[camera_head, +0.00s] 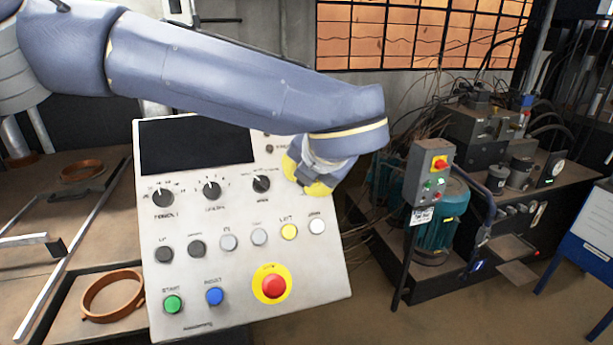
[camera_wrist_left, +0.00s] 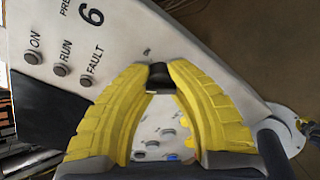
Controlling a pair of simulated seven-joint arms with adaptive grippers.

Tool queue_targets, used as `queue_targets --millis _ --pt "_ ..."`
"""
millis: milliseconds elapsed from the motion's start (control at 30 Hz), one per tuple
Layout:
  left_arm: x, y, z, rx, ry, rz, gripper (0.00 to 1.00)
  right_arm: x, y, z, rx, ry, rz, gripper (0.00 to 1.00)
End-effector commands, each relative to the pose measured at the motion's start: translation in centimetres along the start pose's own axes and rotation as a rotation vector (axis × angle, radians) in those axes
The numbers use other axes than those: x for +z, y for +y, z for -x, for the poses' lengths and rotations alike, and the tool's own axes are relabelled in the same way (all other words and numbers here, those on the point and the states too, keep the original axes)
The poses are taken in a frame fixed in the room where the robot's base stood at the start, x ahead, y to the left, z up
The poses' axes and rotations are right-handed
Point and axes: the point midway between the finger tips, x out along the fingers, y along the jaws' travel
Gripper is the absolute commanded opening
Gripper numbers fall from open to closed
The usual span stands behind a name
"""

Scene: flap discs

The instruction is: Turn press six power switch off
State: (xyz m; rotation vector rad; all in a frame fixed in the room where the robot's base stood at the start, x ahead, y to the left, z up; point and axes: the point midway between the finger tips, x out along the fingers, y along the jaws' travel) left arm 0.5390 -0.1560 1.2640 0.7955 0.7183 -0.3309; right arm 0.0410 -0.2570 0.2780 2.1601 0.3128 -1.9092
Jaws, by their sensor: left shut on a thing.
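The light-grey press control panel (camera_head: 322,268) stands tilted in the middle of the head view. In the left wrist view, the panel (camera_wrist_left: 120,35) bears a large "6" and the labels ON, RUN and FAULT. My left gripper (camera_head: 305,178) has yellow fingers and is at the panel's upper right part. In the left wrist view, my left gripper (camera_wrist_left: 159,80) is shut, with a small black switch knob (camera_wrist_left: 158,70) between its fingertips. The fingers and wrist hide most of the switch, and its setting cannot be read. My right gripper is not in view.
A red emergency button (camera_head: 273,286) is low on the panel. A grey switch box (camera_head: 430,175) on a post stands to the right.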

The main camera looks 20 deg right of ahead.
Motion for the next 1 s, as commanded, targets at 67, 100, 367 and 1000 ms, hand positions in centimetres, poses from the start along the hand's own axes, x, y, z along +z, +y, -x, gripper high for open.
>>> queue_targets --millis 67,100,367,1000 --pt "-0.3 0.1 -0.2 0.002 0.01 0.003 0.0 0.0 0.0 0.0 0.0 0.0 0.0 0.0" --pt "-0.3 0.1 -0.2 0.002 0.01 0.003 0.0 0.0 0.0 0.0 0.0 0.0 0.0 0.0" --pt "-0.2 0.0 -0.1 0.0 0.006 0.001 0.39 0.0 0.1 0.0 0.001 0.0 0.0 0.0" --pt "0.0 0.0 6.0 0.002 0.0 -0.001 0.39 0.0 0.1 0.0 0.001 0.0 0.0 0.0"
